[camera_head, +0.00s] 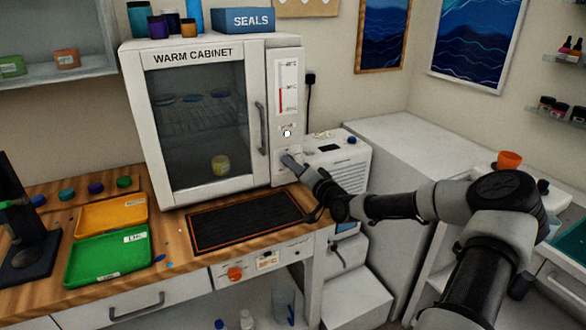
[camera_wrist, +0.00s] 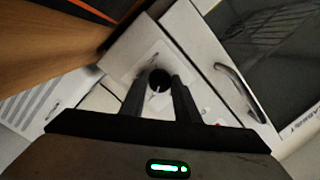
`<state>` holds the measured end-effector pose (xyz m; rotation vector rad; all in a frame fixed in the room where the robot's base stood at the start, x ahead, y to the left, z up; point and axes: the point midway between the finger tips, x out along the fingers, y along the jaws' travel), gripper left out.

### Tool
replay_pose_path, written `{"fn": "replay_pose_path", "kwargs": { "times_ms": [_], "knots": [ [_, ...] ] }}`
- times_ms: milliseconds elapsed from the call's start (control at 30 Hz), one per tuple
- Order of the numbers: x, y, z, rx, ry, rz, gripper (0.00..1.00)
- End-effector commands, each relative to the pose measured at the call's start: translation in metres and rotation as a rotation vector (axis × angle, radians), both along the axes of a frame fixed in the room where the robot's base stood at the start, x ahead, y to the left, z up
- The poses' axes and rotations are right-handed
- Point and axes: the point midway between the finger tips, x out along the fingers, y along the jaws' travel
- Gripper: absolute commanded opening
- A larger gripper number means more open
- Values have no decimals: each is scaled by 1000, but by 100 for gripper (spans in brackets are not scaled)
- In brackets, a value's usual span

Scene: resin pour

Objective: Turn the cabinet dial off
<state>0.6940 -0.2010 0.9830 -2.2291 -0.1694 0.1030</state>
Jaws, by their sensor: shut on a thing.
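The warm cabinet (camera_head: 205,53) stands on the wooden bench, its glass door closed. My gripper (camera_head: 289,160) reaches the lower part of its right-hand control panel (camera_head: 285,95), below a small lit indicator (camera_head: 287,133). In the wrist view, the dial (camera_wrist: 159,79) is a dark round knob with a short white mark, on a pale panel. The two fingers of my gripper (camera_wrist: 159,92) are shut on the dial, one on each side. In the head view the dial is hidden by the gripper.
A black mat (camera_head: 245,222) lies in front of the cabinet, with a green tray (camera_head: 108,257) and an orange tray (camera_head: 112,216) to its left. A white box-like unit (camera_head: 340,160) stands right of the cabinet, close to my arm. The door handle (camera_head: 261,128) is left of the panel.

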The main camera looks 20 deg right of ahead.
Motion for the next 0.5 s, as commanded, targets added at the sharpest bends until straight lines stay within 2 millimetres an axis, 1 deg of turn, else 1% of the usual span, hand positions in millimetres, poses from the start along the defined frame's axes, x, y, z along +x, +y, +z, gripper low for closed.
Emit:
{"fn": "replay_pose_path", "kwargs": {
  "times_ms": [500],
  "knots": [
    [1, 1, -1, -467, -19, 2, 6]
  ]
}}
